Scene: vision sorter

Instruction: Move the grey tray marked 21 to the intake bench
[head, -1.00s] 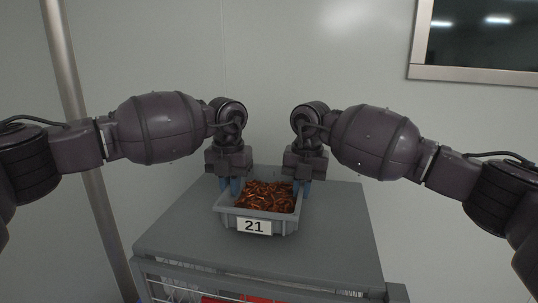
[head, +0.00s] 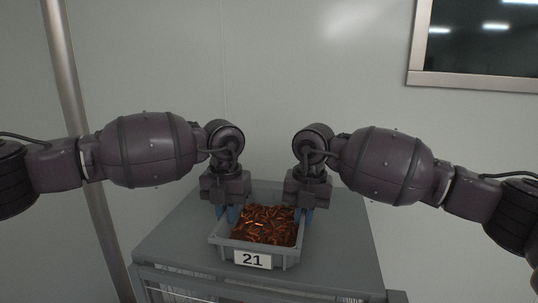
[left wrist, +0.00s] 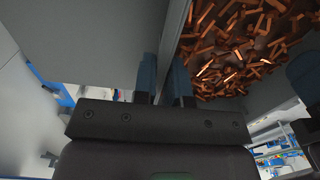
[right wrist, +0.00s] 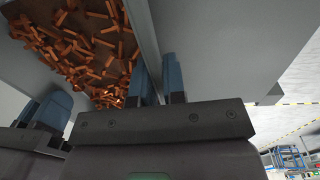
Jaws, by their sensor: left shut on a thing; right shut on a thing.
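The grey tray (head: 290,262) marked 21 on a white label (head: 252,260) is full of small copper-coloured pieces (head: 264,226). It is over the top of a grey cart; I cannot tell whether it touches the surface. My left gripper (head: 231,214) is shut on the tray's left wall, and my right gripper (head: 303,216) is shut on its right wall. In the left wrist view the blue fingers (left wrist: 166,80) straddle the wall, with pieces to the right. In the right wrist view the fingers (right wrist: 158,80) straddle the other wall, with pieces to the left.
The grey cart top (head: 345,250) has bare room around the tray. A pale wall (head: 270,80) stands behind it. A metal post (head: 95,200) is at the left, and a dark framed window (head: 480,45) is at the upper right.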

